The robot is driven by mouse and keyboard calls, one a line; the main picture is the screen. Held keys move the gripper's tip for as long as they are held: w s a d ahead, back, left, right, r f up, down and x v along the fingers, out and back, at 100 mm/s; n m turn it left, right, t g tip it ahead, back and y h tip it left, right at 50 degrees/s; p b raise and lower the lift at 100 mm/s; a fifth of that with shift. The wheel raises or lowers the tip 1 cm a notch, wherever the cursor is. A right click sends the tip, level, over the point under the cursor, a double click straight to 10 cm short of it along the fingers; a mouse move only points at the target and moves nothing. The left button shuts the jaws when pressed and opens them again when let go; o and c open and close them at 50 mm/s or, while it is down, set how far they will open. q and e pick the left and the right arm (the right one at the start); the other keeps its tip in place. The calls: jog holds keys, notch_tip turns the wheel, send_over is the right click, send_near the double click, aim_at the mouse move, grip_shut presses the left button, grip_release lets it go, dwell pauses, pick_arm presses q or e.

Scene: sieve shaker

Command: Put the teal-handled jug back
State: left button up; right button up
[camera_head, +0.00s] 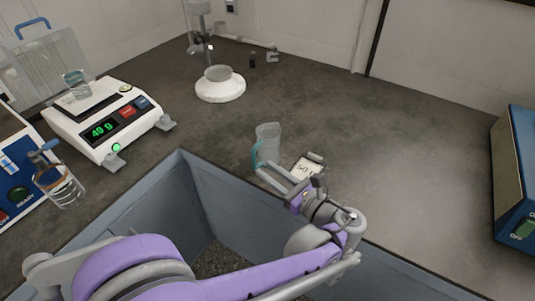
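The teal-handled jug (268,140) is clear and stands upright on the dark counter, just beyond the rim of the grey sink-like bin. Its teal handle (256,155) is on the left side. My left gripper (289,166) is open in front of the jug, its fingers spread apart. One fingertip lies close to the bottom of the handle; I cannot tell whether it touches. My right gripper is not in view.
A scale (104,122) reading about 49 g carries a small beaker (76,84). Another jug with a blue handle (66,190) is at the left. A stand with a round white base (220,84) is at the back. A blue box (515,175) stands right. The counter between is clear.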

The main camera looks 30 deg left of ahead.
aim_at(254, 156)
pick_arm(q)
jog(key=shift+w+d+r+y, duration=0.1)
jog(key=shift+w+r+y, duration=0.1)
jog(key=shift+y, duration=0.1)
jog(key=x, duration=0.5)
jog(key=shift+b, duration=0.3)
jog(key=b+x, duration=0.1)
jog(key=x, duration=0.4)
jog(key=shift+w+a, duration=0.2)
jog(key=shift+w, duration=0.1)
grip_shut()
dwell(0.5)
